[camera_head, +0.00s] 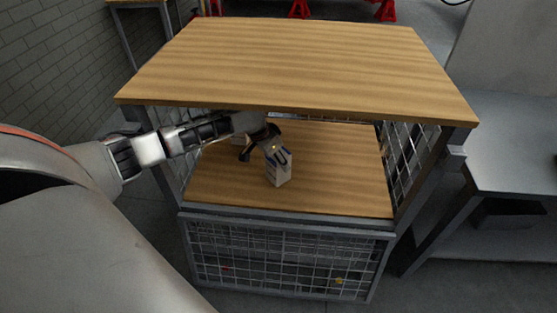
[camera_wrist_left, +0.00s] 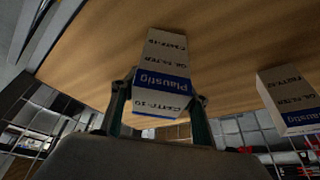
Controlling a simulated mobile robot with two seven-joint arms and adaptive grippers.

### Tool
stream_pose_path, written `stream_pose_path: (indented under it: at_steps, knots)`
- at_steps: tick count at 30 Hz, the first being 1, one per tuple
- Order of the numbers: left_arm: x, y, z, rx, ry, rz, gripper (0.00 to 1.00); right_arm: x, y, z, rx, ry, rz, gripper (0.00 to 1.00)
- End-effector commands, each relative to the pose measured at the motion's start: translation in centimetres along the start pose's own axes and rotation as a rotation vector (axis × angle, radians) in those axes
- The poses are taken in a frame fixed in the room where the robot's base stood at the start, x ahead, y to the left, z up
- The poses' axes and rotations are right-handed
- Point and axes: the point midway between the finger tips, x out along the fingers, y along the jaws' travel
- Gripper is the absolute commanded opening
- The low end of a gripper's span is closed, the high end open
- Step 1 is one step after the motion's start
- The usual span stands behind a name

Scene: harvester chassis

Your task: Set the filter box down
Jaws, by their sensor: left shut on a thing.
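The filter box (camera_head: 280,170), white with a blue band, is at the middle wooden shelf, below the top board. My left gripper (camera_head: 263,148) reaches in from the left under the top board and is shut on this box. In the left wrist view the filter box (camera_wrist_left: 163,80) sits between the two fingers (camera_wrist_left: 158,105), with its printed face toward the camera. I cannot tell whether its base touches the shelf. My right gripper is not in view.
The shelf (camera_head: 340,170) is bare right of the box. A second similar box (camera_wrist_left: 291,98) stands beside it in the wrist view. The top board (camera_head: 290,65) overhangs my arm. Wire mesh sides (camera_head: 408,160) and a front rail (camera_head: 290,222) bound the shelf.

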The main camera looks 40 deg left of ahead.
Motion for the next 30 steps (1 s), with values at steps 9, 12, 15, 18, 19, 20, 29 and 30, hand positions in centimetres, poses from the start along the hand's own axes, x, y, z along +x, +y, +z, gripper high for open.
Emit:
stream_pose_path:
  at_steps: [9, 12, 15, 18, 19, 20, 29, 30]
  knots:
    - [0.2, 0.0, 0.1, 0.000, 0.000, 0.000, 0.61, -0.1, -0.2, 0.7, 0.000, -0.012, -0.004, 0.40]
    - [0.2, 0.0, 0.1, 0.000, 0.000, 0.000, 0.61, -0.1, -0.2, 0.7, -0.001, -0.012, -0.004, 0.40]
    - [0.2, 0.0, 0.1, 0.000, 0.000, 0.000, 0.61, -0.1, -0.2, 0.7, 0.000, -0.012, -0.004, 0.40]
    - [-0.1, 0.0, 0.0, 0.000, 0.000, -0.001, 0.61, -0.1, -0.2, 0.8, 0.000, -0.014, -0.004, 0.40]
    - [-0.4, 0.0, -0.1, 0.000, 0.002, -0.001, 0.61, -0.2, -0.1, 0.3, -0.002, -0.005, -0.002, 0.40]
    - [-0.9, -0.1, -0.2, 0.000, 0.004, -0.001, 0.61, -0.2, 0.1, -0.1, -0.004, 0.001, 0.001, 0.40]
    - [-3.4, -0.1, 3.6, 0.001, 0.003, -0.003, 0.61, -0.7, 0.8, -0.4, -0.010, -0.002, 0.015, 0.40]
    - [-3.7, -0.1, 4.3, 0.001, 0.004, -0.003, 0.61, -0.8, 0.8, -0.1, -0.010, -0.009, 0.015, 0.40]
